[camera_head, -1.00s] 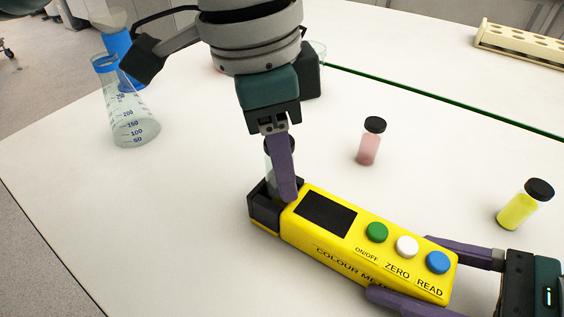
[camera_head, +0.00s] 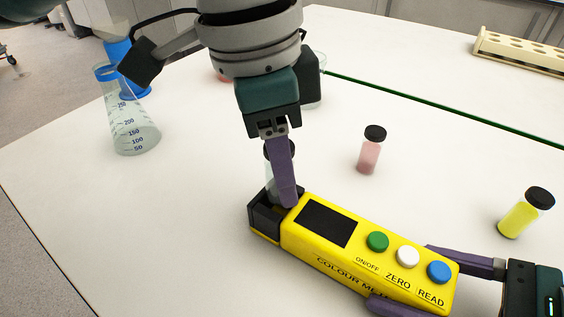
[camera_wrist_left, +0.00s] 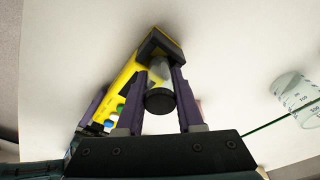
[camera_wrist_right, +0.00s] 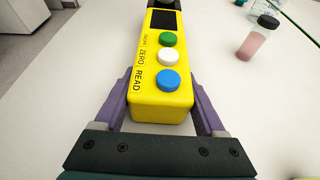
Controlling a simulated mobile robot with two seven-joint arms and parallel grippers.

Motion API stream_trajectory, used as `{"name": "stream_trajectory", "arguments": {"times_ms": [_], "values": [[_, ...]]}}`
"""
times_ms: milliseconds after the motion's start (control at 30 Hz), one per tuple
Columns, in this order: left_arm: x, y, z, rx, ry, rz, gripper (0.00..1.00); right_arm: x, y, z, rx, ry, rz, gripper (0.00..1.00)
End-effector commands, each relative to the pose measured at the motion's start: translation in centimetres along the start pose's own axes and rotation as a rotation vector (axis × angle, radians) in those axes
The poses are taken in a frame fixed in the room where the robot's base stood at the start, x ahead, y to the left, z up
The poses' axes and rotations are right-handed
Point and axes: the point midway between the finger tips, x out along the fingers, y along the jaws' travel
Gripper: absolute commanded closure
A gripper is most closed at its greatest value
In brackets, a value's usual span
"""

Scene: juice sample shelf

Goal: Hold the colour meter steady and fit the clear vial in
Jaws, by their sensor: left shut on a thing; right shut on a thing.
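The yellow colour meter (camera_head: 375,262) lies on the white table, its black vial well (camera_head: 262,216) at its left end. My right gripper (camera_head: 405,278) is shut on the meter's button end, one finger on each side; this also shows in the right wrist view (camera_wrist_right: 163,105). My left gripper (camera_head: 282,185) points down at the well and is shut on the clear vial (camera_wrist_left: 159,72), whose black cap (camera_wrist_left: 160,101) shows between the fingers. The vial is upright at the well, its lower end within the well's outline. One finger partly hides it, and I cannot tell how deep it sits.
A pink vial (camera_head: 369,152) and a yellow-green vial (camera_head: 524,214) stand behind the meter. A conical flask (camera_head: 132,125) and a blue-based cylinder (camera_head: 128,80) stand at the left. A cream rack (camera_head: 520,50) is at the far right. The front left table is clear.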

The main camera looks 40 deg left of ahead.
Motion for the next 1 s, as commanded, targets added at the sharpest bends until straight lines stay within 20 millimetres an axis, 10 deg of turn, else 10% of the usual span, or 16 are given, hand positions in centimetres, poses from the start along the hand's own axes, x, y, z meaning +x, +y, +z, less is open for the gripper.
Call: {"name": "stream_trajectory", "arguments": {"times_ms": [1000], "values": [[0.4,0.0,0.0,-0.001,0.0,0.0,1.0,0.0,0.0,0.0,0.0,-0.001,0.001,1.0]]}}
